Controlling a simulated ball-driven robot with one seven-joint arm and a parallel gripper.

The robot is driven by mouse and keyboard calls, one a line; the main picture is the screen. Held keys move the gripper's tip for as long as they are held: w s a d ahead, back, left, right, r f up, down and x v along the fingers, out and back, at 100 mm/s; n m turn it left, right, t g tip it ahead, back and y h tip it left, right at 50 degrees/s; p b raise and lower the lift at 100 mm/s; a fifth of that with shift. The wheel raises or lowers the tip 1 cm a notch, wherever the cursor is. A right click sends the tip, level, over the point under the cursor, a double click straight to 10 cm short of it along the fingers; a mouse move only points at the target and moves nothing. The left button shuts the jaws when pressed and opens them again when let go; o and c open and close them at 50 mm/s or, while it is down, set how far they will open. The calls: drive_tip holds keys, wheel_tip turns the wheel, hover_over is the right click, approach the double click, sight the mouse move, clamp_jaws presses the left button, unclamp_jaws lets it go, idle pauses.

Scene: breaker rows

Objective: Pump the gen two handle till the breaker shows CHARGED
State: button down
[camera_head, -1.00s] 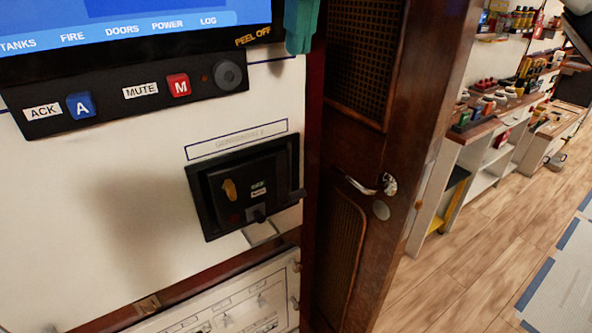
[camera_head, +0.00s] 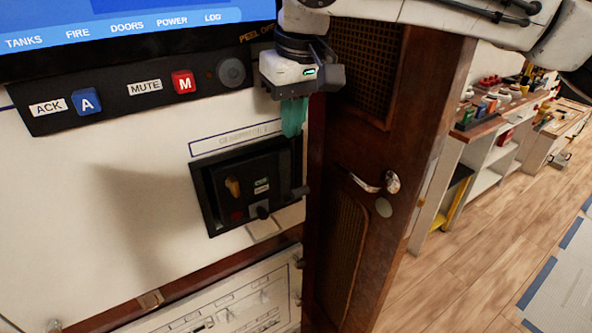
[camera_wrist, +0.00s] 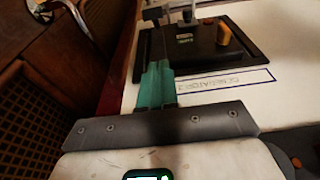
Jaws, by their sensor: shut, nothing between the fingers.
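My gripper (camera_head: 293,133) has teal fingers, shut and empty, pointing down just above the breaker's upper right corner. In the wrist view the fingers (camera_wrist: 157,80) point toward the breaker (camera_wrist: 195,52), with the orange knob (camera_wrist: 223,34) at right.
A wooden door (camera_head: 378,130) with a metal handle (camera_head: 385,183) stands close on the right. Above the breaker are ACK (camera_head: 86,101) and MUTE (camera_head: 183,82) buttons under a blue screen (camera_head: 130,30). Shelves and benches stand farther right, beyond open floor.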

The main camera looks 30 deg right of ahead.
sight(289, 152)
drive_tip(key=f, duration=0.4)
drive_tip(key=w+f, duration=0.1)
drive_tip(key=f, duration=0.1)
drive_tip(key=shift+f, duration=0.3)
drive_tip(key=shift+s+f, duration=0.55)
drive_tip(key=shift+f, duration=0.2)
drive_tip(key=shift+s+f, duration=0.5)
drive_tip(key=shift+f, duration=0.25)
drive_tip(key=shift+d, duration=0.1)
